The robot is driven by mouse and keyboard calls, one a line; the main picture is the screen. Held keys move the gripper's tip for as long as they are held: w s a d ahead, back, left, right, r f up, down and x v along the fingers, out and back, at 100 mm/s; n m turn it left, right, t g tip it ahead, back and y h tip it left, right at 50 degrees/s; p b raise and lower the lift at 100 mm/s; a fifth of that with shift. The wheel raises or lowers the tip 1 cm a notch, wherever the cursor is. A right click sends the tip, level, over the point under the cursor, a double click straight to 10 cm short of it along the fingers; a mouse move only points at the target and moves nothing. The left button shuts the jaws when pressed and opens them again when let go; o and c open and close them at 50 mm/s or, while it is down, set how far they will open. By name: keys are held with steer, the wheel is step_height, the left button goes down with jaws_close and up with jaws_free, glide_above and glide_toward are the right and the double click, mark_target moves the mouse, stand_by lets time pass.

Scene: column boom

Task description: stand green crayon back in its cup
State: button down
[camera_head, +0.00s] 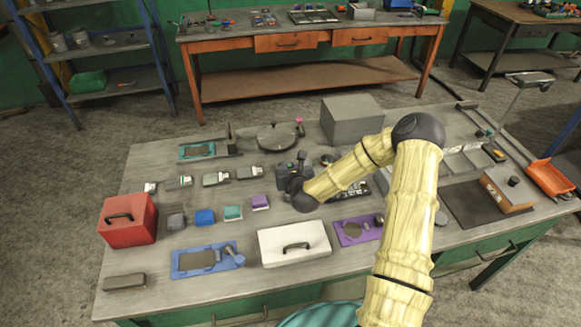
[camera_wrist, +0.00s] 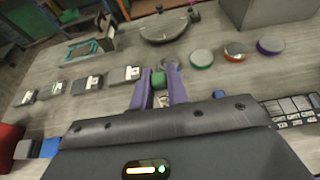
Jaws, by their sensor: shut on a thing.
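My gripper (camera_wrist: 158,84) shows in the wrist view with its two purple fingers closed on a small green piece (camera_wrist: 158,77), which looks like the green crayon. The rest of the piece is hidden behind the fingers and palm. Just beyond the fingertips is a round grey thing (camera_wrist: 170,64). To its right stand round grey-topped things with a green rim (camera_wrist: 201,58), an orange-red rim (camera_wrist: 234,51) and a purple-blue rim (camera_wrist: 270,46); I cannot tell whether any is the cup. In the head view my gripper (camera_head: 290,174) is over the table's middle, and the crayon cannot be made out.
A large grey box (camera_head: 351,122) and a round dark dish (camera_head: 275,137) stand behind my gripper. Several labelled blocks (camera_head: 216,178) lie left of it. A white case (camera_head: 294,245), purple tray (camera_head: 351,236) and red toolbox (camera_head: 128,219) stand nearer.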

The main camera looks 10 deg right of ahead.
steer(key=shift+f+b, duration=2.25)
steer(key=shift+f, duration=0.75)
steer(key=c, duration=1.3)
jaws_free()
steer(key=shift+s, duration=0.15)
steer(key=p+v, duration=1.1)
steer(key=v, duration=0.6)
steer(key=shift+r, duration=0.1)
